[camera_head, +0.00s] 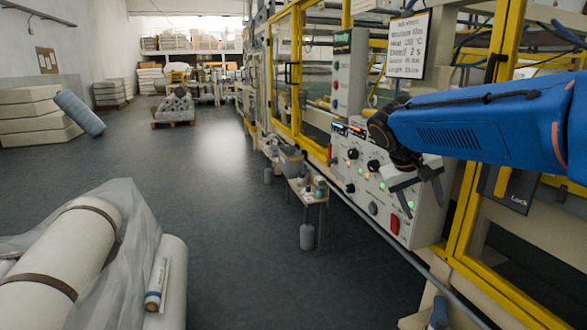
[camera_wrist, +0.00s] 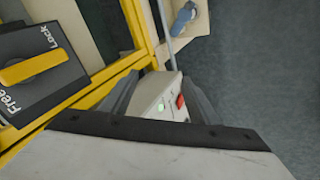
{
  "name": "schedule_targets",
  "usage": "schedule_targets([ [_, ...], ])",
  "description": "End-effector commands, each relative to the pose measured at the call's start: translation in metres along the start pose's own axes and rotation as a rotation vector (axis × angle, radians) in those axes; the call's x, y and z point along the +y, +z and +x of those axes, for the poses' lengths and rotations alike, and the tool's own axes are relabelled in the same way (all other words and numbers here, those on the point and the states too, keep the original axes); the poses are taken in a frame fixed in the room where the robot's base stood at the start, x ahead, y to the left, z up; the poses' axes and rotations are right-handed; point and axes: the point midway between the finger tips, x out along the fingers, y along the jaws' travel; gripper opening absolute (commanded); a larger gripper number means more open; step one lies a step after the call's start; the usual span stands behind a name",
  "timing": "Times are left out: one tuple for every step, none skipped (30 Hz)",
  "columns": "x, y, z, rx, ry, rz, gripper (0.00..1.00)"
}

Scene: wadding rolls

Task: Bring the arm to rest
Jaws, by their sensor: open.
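My blue arm reaches in from the right in the head view. My gripper (camera_head: 420,197) hangs from its end in front of the control panel (camera_head: 357,190), with its dark fingers apart and nothing between them. In the wrist view the two dark fingers (camera_wrist: 160,100) also stand apart, and part of the panel (camera_wrist: 150,92) with a green light and a red switch (camera_wrist: 181,101) shows between them. I cannot tell how far the fingers are from the panel face.
A lock switch (camera_wrist: 32,72) with a yellow handle sits on the machine's yellow frame (camera_head: 463,210), close to my gripper. Wrapped wadding rolls (camera_head: 75,250) lie at the lower left. A small table (camera_head: 308,193) stands beside the machine. The grey floor (camera_head: 225,235) between is clear.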

Motion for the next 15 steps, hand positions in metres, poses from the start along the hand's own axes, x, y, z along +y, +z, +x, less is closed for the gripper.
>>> schedule_targets([
  [0.003, 0.019, 0.000, 0.000, -0.028, 0.000, 0.55],
  [0.003, 0.029, 0.001, 0.000, -0.045, -0.001, 0.55],
  [0.003, 0.042, 0.002, 0.000, -0.068, -0.003, 0.55],
  [0.003, 0.052, 0.003, 0.002, -0.085, -0.005, 0.55],
  [0.002, 0.062, 0.004, 0.003, -0.103, -0.006, 0.55],
  [0.001, 0.075, 0.005, 0.004, -0.125, -0.007, 0.55],
  [0.001, 0.085, 0.006, 0.007, -0.141, -0.007, 0.55],
  [-0.001, 0.095, 0.007, 0.009, -0.159, -0.008, 0.55],
  [-0.002, 0.107, 0.008, 0.012, -0.180, -0.008, 0.55],
  [-0.003, 0.117, 0.009, 0.015, -0.197, -0.009, 0.55],
  [-0.005, 0.127, 0.010, 0.019, -0.213, -0.007, 0.55],
  [-0.007, 0.139, 0.012, 0.023, -0.234, -0.007, 0.55],
  [-0.009, 0.148, 0.013, 0.027, -0.251, -0.006, 0.55],
  [-0.011, 0.158, 0.014, 0.032, -0.266, -0.006, 0.55],
  [-0.014, 0.170, 0.016, 0.038, -0.287, -0.005, 0.55],
])
